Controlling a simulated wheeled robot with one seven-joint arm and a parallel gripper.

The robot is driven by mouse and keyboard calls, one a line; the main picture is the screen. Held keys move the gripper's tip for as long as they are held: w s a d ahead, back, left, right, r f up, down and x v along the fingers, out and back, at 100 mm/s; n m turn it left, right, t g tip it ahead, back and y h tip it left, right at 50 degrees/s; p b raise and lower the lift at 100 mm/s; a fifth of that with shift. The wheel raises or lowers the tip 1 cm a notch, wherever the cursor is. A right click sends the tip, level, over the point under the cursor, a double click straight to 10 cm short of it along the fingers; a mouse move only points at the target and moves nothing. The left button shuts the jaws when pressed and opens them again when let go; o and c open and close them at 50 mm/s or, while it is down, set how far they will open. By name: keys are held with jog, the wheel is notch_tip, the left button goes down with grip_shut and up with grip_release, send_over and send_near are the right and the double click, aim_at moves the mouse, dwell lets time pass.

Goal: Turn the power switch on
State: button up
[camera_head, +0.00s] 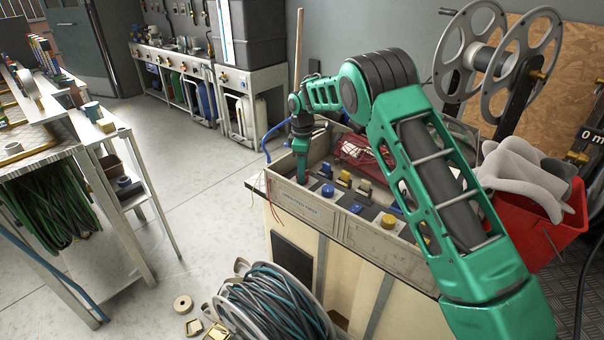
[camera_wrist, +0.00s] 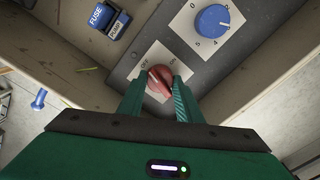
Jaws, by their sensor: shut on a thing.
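The power switch (camera_wrist: 160,80) is a red rotary knob on a pale plate marked OFF on the left and ON on the right, in the wrist view. My gripper (camera_wrist: 158,88) has its two green fingers closed on the knob, one on each side. The knob's pointer end leans towards the upper left, nearer the OFF mark. In the head view my gripper (camera_head: 301,170) reaches down into the left end of the control panel box (camera_head: 308,205). The knob is hidden there behind the gripper and the box wall.
A blue dial (camera_wrist: 212,20) and a blue fuse block (camera_wrist: 103,16) sit near the switch. The box walls stand close around the gripper. A red bin (camera_head: 548,235) with grey cloth is right of the box, and a hose reel (camera_head: 275,305) stands in front.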

jog(key=m, duration=0.7)
jog(key=shift+w+r, duration=0.2)
jog(key=m, duration=0.4)
jog(key=shift+m, duration=2.2)
jog(key=o, duration=0.8)
jog(key=shift+w, duration=0.1)
jog(key=shift+o, duration=1.2)
jog(key=shift+f, duration=0.1)
notch_tip(320, 180, up, 11)
jog(key=shift+f, duration=0.15)
